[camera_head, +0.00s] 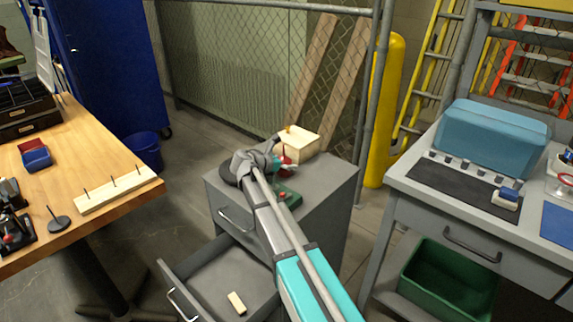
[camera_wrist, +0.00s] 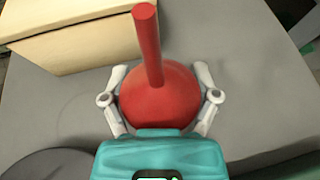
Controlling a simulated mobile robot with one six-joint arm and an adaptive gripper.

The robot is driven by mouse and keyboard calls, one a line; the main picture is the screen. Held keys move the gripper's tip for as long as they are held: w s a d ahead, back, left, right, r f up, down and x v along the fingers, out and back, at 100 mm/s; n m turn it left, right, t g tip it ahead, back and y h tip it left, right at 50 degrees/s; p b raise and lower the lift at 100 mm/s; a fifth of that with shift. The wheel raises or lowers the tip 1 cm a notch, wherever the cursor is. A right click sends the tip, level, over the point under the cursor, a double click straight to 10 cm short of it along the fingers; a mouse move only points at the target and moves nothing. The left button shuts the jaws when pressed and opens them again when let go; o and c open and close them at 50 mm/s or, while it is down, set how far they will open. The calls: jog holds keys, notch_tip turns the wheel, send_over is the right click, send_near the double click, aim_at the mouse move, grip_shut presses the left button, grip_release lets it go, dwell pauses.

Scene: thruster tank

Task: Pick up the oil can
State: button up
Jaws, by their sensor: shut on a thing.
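The oil can is red, with a round body and a long straight spout; it fills the middle of the wrist view (camera_wrist: 160,97). In the head view only a little of the red oil can (camera_head: 287,159) shows beside my gripper, above the grey cabinet top. My gripper (camera_wrist: 160,100) has its two pale fingers on either side of the round body, shut on it. In the head view my gripper (camera_head: 288,168) is partly hidden by my wrist. I cannot tell whether the can touches the cabinet top.
A cream box (camera_head: 300,142) stands close behind the can on the grey cabinet (camera_head: 333,180). A green object (camera_head: 291,199) lies nearer on that top. The cabinet's drawer (camera_head: 205,275) is open, with a pale block (camera_head: 237,303) inside. A wooden table (camera_head: 105,150) stands left, a grey workbench (camera_head: 420,205) right.

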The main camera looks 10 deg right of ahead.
jog(key=shift+r+p, duration=1.35)
jog(key=shift+r, duration=0.1)
jog(key=s+a+r+p, duration=0.3)
jog(key=s+r+p, duration=0.7)
jog(key=s, duration=0.3)
jog(key=shift+s+a, duration=0.25)
jog(key=shift+a, duration=0.1)
notch_tip(320, 180, up, 12)
jog(key=p, duration=1.2)
jog(key=shift+r, duration=0.1)
jog(key=shift+a, duration=0.1)
